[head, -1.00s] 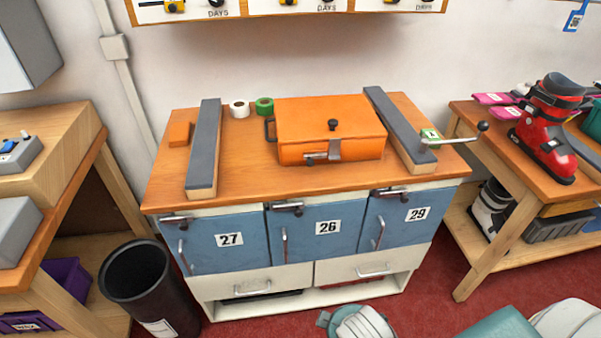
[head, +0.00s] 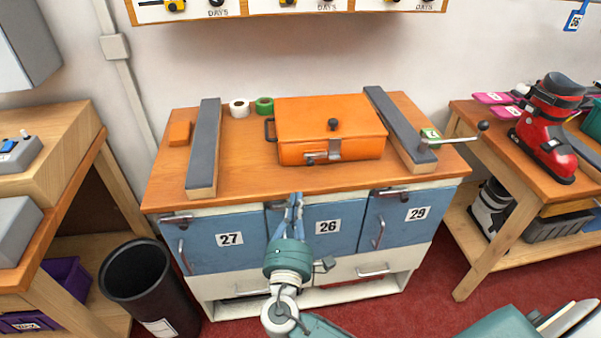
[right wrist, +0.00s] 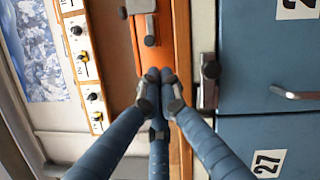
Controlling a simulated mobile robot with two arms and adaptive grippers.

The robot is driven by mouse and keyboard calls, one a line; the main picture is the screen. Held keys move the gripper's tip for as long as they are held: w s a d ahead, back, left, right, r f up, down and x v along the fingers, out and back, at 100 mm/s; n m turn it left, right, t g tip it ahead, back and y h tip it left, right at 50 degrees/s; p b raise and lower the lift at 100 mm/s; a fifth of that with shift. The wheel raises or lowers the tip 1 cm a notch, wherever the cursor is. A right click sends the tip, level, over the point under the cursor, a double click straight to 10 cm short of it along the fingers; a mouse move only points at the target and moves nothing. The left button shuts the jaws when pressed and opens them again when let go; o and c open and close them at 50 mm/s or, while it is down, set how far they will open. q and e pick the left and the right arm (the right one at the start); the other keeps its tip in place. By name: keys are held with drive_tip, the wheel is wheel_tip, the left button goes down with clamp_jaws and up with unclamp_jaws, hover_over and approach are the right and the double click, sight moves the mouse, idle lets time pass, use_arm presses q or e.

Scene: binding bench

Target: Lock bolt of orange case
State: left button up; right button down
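The orange case (head: 330,125) sits shut on the wooden bench top, with a dark knob on its lid. On its front is a small metal bolt (head: 315,157), just left of a grey hasp plate (head: 334,149). The bolt (right wrist: 150,38) also shows in the right wrist view, beyond my fingertips; I cannot tell how far it is slid. My right gripper (head: 296,198) is in front of the bench edge, below and in front of the bolt, apart from it. In the right wrist view its fingertips (right wrist: 160,78) are together and hold nothing. My left gripper is not in view.
Two grey-topped rails (head: 204,145) (head: 400,130) flank the case. Green tape (head: 264,107) and white tape (head: 240,108) stand behind left. Blue doors below carry their own bolts (head: 388,193). A lever (head: 458,138) is at the right. Bench top before the case is clear.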

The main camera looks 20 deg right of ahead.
sight(315, 179)
drive_tip(key=shift+w, duration=0.1)
drive_tip(key=x, duration=1)
idle(0.3)
drive_tip(key=d, duration=0.2)
drive_tip(key=s+d, duration=0.1)
drive_tip(key=d, duration=0.1)
drive_tip(key=shift+s, duration=0.15)
